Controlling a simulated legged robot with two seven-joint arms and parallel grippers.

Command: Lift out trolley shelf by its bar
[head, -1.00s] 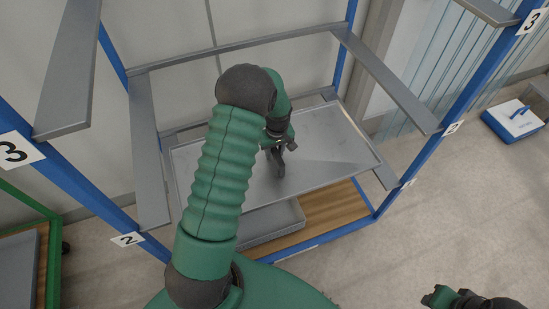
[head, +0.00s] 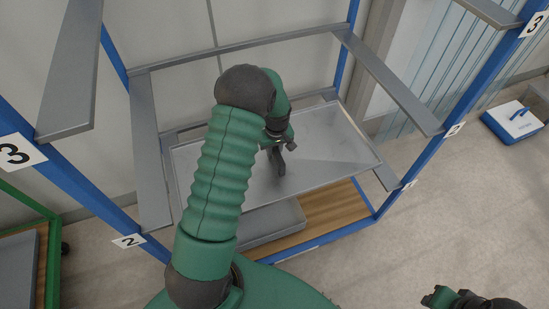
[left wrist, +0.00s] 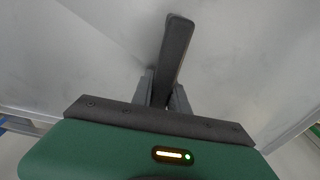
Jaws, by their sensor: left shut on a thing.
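The trolley shelf (head: 325,150) is a grey metal tray with a low rim, lying in the lower part of a blue-framed trolley in the head view. Its dark bar (left wrist: 177,45) stands out over the shelf surface in the left wrist view. My left gripper (left wrist: 164,95) is shut on the bar, with one finger on each side of it. In the head view my left gripper (head: 277,158) is over the middle of the shelf, partly hidden by my arm. My right gripper (head: 438,298) shows at the bottom right edge, apart from the trolley; its jaws are unclear.
Blue posts (head: 485,75) with numbered labels and grey side rails (head: 390,82) frame the shelf. Below it are a wooden deck (head: 335,208) and a grey tray (head: 272,222). A blue and white box (head: 514,121) lies on the floor at right. The floor at right front is clear.

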